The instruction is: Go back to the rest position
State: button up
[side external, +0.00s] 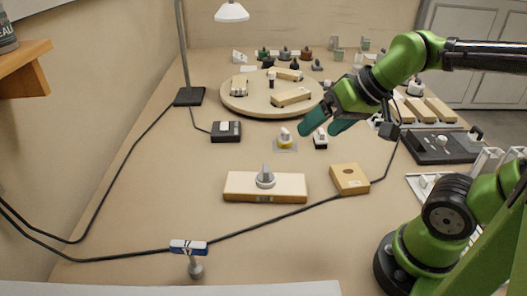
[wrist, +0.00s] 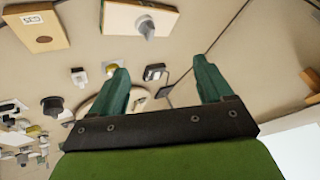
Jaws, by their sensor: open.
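My gripper (side external: 327,122) is green with two teal fingers. In the side external view it hangs in the air above the bench, in front of the round wooden board. In the wrist view my gripper (wrist: 162,82) has its two fingers spread well apart with nothing between them. The gripper is open and empty. I cannot tell the exact height of the fingers above the bench.
A round wooden board (side external: 245,106) with blocks stands behind. A wooden block with a grey knob (side external: 240,187) and a smaller wooden block (side external: 349,179) lie in front. A black lamp base (side external: 190,96), a small black box (side external: 226,132) and a cable (side external: 130,256) are left.

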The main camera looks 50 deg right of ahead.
jog(key=shift+s+a+f, duration=0.1)
jog(key=shift+s+a, duration=0.15)
jog(key=shift+s, duration=0.3)
jog(key=shift+s+a+f, duration=0.1)
jog(key=shift+s+a, duration=0.15)
jog(key=shift+s, duration=0.3)
